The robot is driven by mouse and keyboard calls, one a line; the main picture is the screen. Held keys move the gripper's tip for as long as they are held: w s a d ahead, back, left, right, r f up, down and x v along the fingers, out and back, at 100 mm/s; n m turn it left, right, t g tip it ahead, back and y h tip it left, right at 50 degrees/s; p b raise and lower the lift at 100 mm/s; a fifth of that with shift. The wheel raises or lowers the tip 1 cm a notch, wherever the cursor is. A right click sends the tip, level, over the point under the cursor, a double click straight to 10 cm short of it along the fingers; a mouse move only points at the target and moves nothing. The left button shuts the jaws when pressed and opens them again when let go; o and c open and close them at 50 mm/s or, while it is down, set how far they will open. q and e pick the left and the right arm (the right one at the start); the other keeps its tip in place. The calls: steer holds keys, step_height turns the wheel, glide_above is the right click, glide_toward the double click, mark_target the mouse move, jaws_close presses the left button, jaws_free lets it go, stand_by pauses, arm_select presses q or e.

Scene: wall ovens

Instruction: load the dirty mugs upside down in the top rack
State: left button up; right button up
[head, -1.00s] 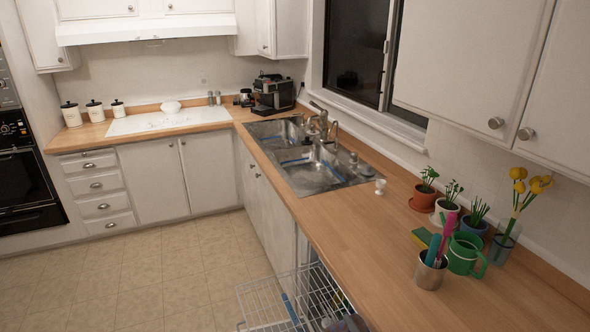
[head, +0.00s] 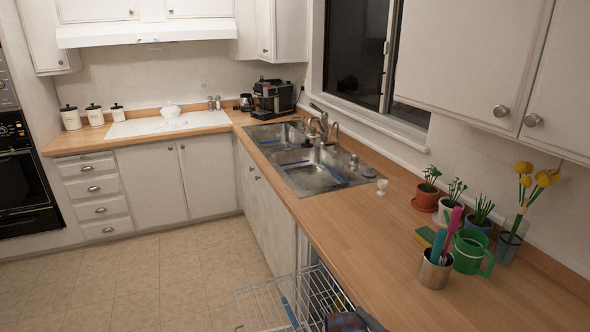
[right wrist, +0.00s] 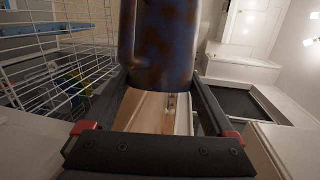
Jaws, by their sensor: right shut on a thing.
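A dark blue mug with brown stains (right wrist: 165,45) is between the fingers of my right gripper (right wrist: 160,88), which is shut on it. Its handle is on the left side in the right wrist view. The mug also shows at the bottom edge of the head view (head: 343,322), partly cut off, beside the rack. I cannot tell whether it is upside down. The pulled-out white wire top rack (head: 262,300) is at the bottom of the head view and at the left of the right wrist view (right wrist: 35,65). My left gripper is not in view.
The wooden counter (head: 350,230) runs along the right. On it stand a green mug (head: 468,252), a metal cup with utensils (head: 434,272), a sponge (head: 425,236) and potted plants. The sink (head: 315,170) lies beyond. The floor left of the rack is clear.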

steer(key=m+p, duration=0.2)
steer(key=m+y+p, duration=0.1)
steer(key=m+p, duration=0.1)
steer(key=p, duration=0.1)
steer(key=m+y+p, duration=0.1)
steer(key=m+p, duration=0.1)
steer(key=p, duration=0.1)
steer(key=shift+r+m+g, duration=0.3)
steer(key=shift+r, duration=0.05)
steer(key=shift+f+m, duration=0.15)
steer(key=shift+m, duration=0.15)
steer(key=shift+f, duration=0.15)
steer(key=shift+m+p, duration=0.3)
steer(key=shift+p, duration=0.15)
steer(key=m+p, duration=0.2)
steer(key=m+y+p, duration=0.1)
steer(key=p, duration=0.2)
steer(key=m+p, duration=0.2)
steer(key=p, duration=0.1)
steer(key=shift+r+m+g, duration=0.3)
steer(key=shift+m+p, duration=0.3)
steer(key=shift+m, duration=0.1)
steer(key=shift+f+m+y, duration=0.3)
steer(key=shift+f+m, duration=0.05)
steer(key=shift+m, duration=0.35)
